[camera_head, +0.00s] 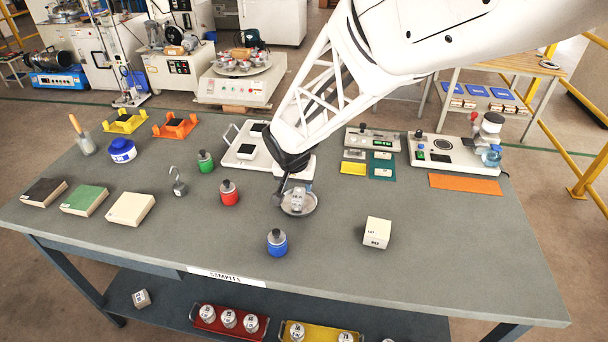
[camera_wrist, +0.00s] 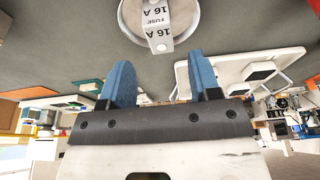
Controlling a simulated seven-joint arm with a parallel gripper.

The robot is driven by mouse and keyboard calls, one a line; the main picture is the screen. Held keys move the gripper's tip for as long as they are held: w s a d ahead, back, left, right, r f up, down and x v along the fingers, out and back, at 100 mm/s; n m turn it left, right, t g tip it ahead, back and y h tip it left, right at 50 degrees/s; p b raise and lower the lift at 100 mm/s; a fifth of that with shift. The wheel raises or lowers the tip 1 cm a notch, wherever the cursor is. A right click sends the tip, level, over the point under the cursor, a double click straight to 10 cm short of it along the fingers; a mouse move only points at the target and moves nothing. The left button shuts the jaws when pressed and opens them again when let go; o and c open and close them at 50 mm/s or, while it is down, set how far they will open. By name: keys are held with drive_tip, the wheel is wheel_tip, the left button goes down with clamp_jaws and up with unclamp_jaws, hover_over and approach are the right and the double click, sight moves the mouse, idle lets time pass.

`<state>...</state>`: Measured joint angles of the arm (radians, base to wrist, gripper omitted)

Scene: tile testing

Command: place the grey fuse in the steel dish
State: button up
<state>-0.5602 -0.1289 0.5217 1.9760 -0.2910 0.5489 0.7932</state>
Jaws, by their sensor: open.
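The grey fuse (camera_head: 297,195), labelled "16 A FUSE" in the wrist view (camera_wrist: 157,20), appears to sit in the round steel dish (camera_head: 311,207). In the wrist view the dish (camera_wrist: 208,22) is cut by the top edge, and the fuse's near end overlaps its rim. My gripper (camera_wrist: 159,62) has its two blue fingers spread apart with nothing between them. The fingertips are close to the fuse but visibly apart from it in the wrist view. In the head view my arm covers most of the gripper, just behind the dish.
A blue weight (camera_head: 277,243), red weight (camera_head: 229,194) and green weight (camera_head: 205,162) stand left and front of the dish. A white cube (camera_head: 377,233) lies to the right. The grey table (camera_head: 430,250) is clear at front right.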

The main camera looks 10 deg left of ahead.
drive_tip(key=v, duration=0.5)
drive_tip(key=shift+s+r, duration=0.15)
drive_tip(key=shift+r, duration=0.2)
idle(0.3)
drive_tip(key=s+d+r, duration=0.4)
drive_tip(key=d+r, duration=0.1)
drive_tip(key=d, duration=0.5)
drive_tip(key=s+d+r, duration=0.4)
drive_tip(key=s+d, duration=0.1)
drive_tip(key=d, duration=0.6)
drive_tip(key=s+d+r, duration=0.2)
drive_tip(key=s+d, duration=0.9)
drive_tip(key=s, duration=0.4)
drive_tip(key=shift+s+d+r+g, duration=0.2)
drive_tip(key=shift+s+g, duration=0.1)
drive_tip(key=shift+s, duration=0.1)
